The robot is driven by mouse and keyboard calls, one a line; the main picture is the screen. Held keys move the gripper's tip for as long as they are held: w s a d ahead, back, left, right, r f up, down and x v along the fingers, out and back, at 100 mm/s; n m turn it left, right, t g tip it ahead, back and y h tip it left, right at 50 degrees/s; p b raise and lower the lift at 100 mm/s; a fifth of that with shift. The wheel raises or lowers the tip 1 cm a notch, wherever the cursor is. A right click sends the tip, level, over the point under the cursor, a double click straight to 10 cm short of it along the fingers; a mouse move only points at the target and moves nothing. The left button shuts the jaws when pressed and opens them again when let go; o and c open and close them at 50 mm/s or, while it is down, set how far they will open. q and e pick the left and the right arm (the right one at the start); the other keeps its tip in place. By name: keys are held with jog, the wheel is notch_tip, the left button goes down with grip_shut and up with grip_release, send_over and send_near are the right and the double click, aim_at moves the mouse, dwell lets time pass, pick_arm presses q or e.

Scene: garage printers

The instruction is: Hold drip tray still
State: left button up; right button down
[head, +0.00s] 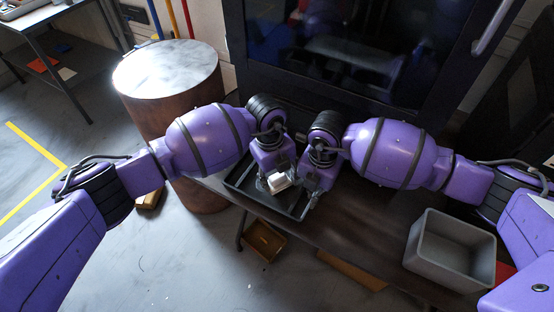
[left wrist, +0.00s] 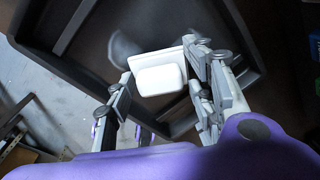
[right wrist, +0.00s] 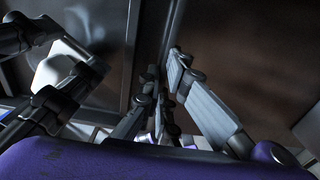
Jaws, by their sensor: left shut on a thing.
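The drip tray (head: 236,184) is a shallow dark tray with a raised rim, on the bench in front of the printer. Its inside (left wrist: 90,60) fills much of the left wrist view, with a greyish smear on the floor. My left gripper (head: 272,184) is shut on a white block (head: 279,182) with a flat plate, over the tray; the block sits between the fingers in the left wrist view (left wrist: 162,78). My right gripper (right wrist: 165,75) is at the tray's right wall, its fingers close together around the rim. The arms hide part of the tray.
A grey open bin (head: 436,262) stands on the bench (head: 350,225) at right. The dark printer (head: 350,60) rises behind. A round drum (head: 170,80) stands left of the bench. A yellowish box (head: 263,240) lies below the bench's front edge.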

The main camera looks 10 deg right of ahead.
pick_arm(q)
jog(key=a, duration=0.1)
jog(key=w+a, duration=0.1)
jog(key=a, duration=0.1)
jog(key=shift+a, duration=0.1)
jog(key=shift+w+a, duration=0.15)
jog(key=shift+w, duration=0.15)
jog(key=shift+w+d, duration=0.6)
jog(key=shift+w, duration=0.2)
jog(key=shift+w+d, duration=0.6)
jog(key=shift+w, duration=0.2)
jog(key=shift+f, duration=0.4)
